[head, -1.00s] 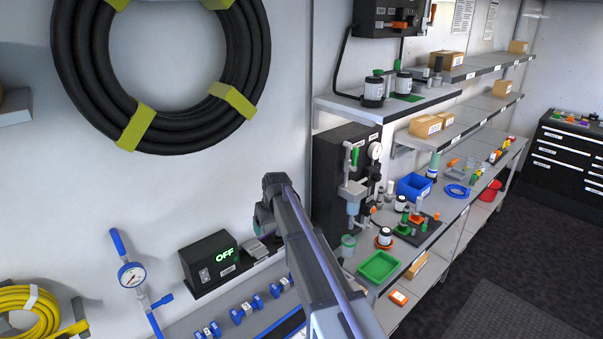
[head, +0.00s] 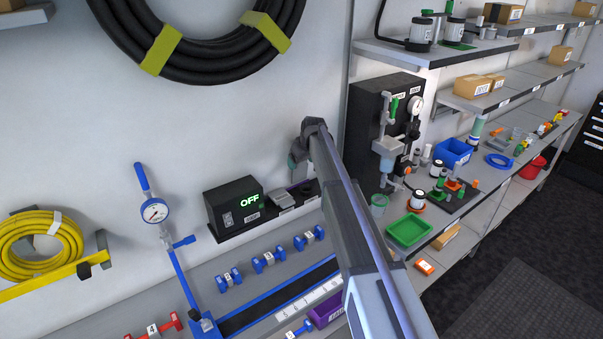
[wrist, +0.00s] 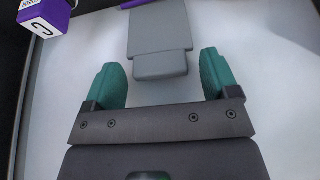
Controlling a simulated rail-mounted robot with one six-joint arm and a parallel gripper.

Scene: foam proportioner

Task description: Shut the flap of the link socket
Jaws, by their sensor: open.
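Nothing is visibly held.
The black OFF box (head: 235,207) stands close left of the grey piece. A dark round part (head: 306,187) is close right. Blue clips (head: 268,262) lie below. A blue gauge tool (head: 155,212) is at left. A purple block (wrist: 45,16) shows in the wrist view's corner.

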